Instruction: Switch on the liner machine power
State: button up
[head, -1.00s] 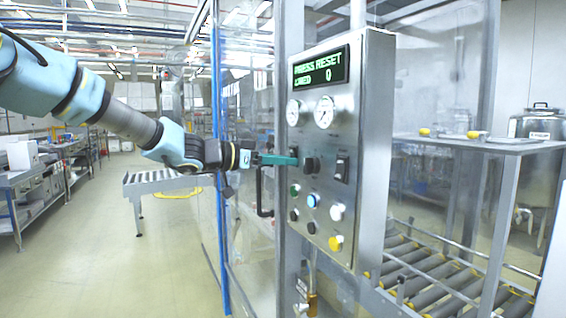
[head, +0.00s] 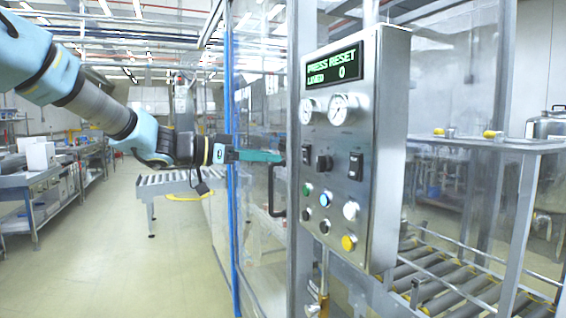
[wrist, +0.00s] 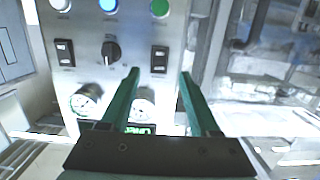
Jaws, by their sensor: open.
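The liner machine's steel control panel (head: 380,200) stands right of centre in the head view, its screen (head: 334,66) reading "PRESS RESET" and "LINED 0". Below two gauges are a left rocker switch (head: 307,155), a black rotary knob (head: 323,163) and a right rocker switch (head: 356,166). Their labels are too small to read. My gripper (head: 284,158) is open and empty, just left of the left rocker. In the upside-down wrist view my fingertips (wrist: 160,73) point at the panel, with that rocker (wrist: 159,59) between them and the knob (wrist: 111,51) to the left. I see no contact.
Green, blue, white, black and yellow buttons (head: 348,242) sit lower on the panel. A black door handle (head: 275,190) and clear guard panels are close to my gripper. A roller conveyor (head: 450,290) runs behind the panel at right. The floor (head: 130,260) at left is open.

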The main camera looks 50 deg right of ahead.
jog(key=shift+v, duration=1.25)
jog(key=w+a+f+n+t+y, duration=0.1)
jog(key=w+a+f+n+t, duration=0.35)
jog(key=w, duration=0.35)
jog(key=w+a+f+n+t+y, duration=0.1)
jog(key=w+a+f+n+t, duration=0.3)
jog(key=w+a+t, duration=0.25)
jog(key=w+a+f+n+t+y, duration=0.1)
jog(key=w+a+f+n+y, duration=0.2)
jog(key=a, duration=0.5)
jog(key=w+a+f+n+t+y, duration=0.25)
jog(key=a+f+y, duration=0.2)
jog(key=a, duration=0.25)
jog(key=s+a+f+n+g+y, duration=0.1)
jog(key=a+f, duration=0.1)
jog(key=a, duration=0.3)
jog(key=s+a+f+n+y, duration=0.1)
jog(key=a+f+y, duration=0.15)
jog(key=a, duration=0.35)
jog(key=s+a+f+n+g+y, duration=0.1)
jog(key=s+a+f+n+g, duration=0.1)
jog(key=s+a, duration=0.5)
jog(key=s+a+f+n+g+y, duration=0.1)
jog(key=s+a+f+n+g, duration=0.2)
jog(key=s+a, duration=0.4)
jog(key=shift+s+f+g, duration=0.35)
jog(key=shift+s+f, duration=0.35)
jog(key=shift+f, duration=0.05)
